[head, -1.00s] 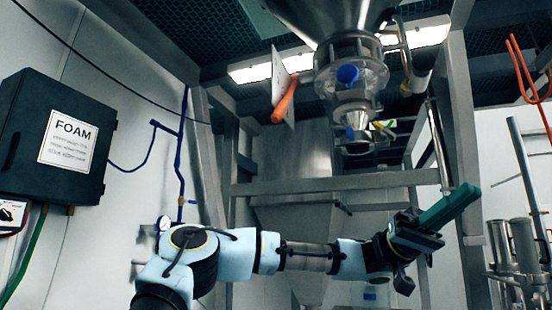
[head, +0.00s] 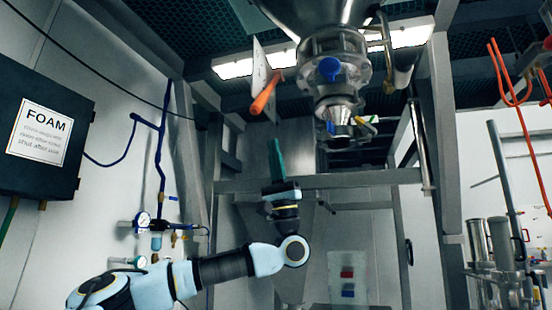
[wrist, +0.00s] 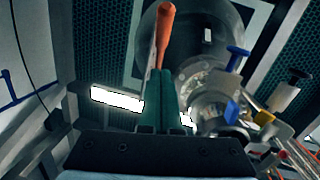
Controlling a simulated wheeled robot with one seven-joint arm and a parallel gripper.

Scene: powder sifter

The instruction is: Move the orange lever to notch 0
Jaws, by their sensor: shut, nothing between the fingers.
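The orange lever (head: 263,94) sticks out down and to the left from a pale plate (head: 258,68) beside the hopper's outlet in the head view. In the wrist view the orange lever (wrist: 165,30) stands upright in the picture, just beyond my fingertips. My gripper (head: 276,146) has green fingers, points upward and sits below the lever, apart from it in the head view. Its fingers (wrist: 158,88) are shut with nothing between them. The notch marks cannot be read.
The steel hopper outlet with a blue knob (head: 330,69) hangs right of the lever. Grey frame posts (head: 438,150) and a crossbeam (head: 340,180) stand around it. A dark FOAM box (head: 40,140) is on the left wall. Orange hoses (head: 500,75) hang at right.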

